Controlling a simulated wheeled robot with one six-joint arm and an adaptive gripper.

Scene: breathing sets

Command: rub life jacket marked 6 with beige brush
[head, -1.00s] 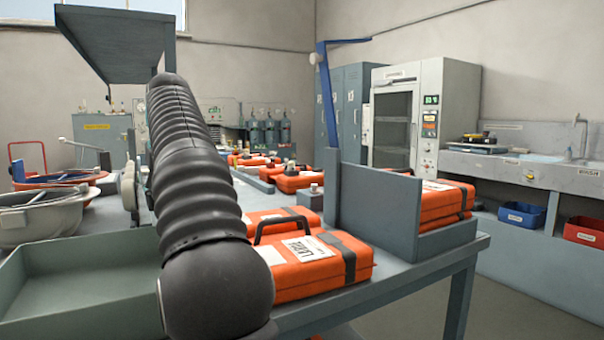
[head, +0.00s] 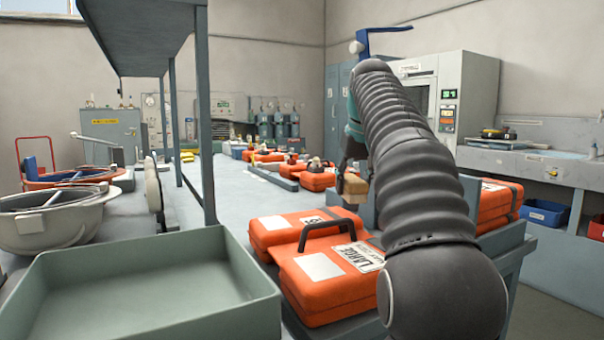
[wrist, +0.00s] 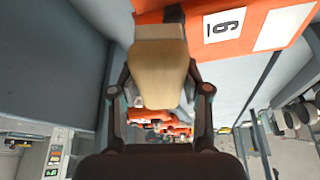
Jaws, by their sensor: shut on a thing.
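My gripper (head: 354,150) is shut on the beige brush (head: 352,188), which hangs below it at the right end of the packed orange life jackets. In the wrist view the brush (wrist: 160,60) sits between the two fingers of my gripper (wrist: 163,90), its wide end toward the top. The orange life jacket with the number label (wrist: 224,25) lies beside it there; the figure looks like a 6 seen upside down. In the head view this seems to be the rear jacket (head: 268,238), behind one labelled LARGE (head: 325,288). Whether brush and jacket touch I cannot tell.
A grey-green open tray (head: 150,290) stands at the front left, with a shelf post (head: 205,150) behind it. More orange packs (head: 316,180) lie farther back on the bench. A grey divider and another orange pack (head: 495,203) are right of my arm.

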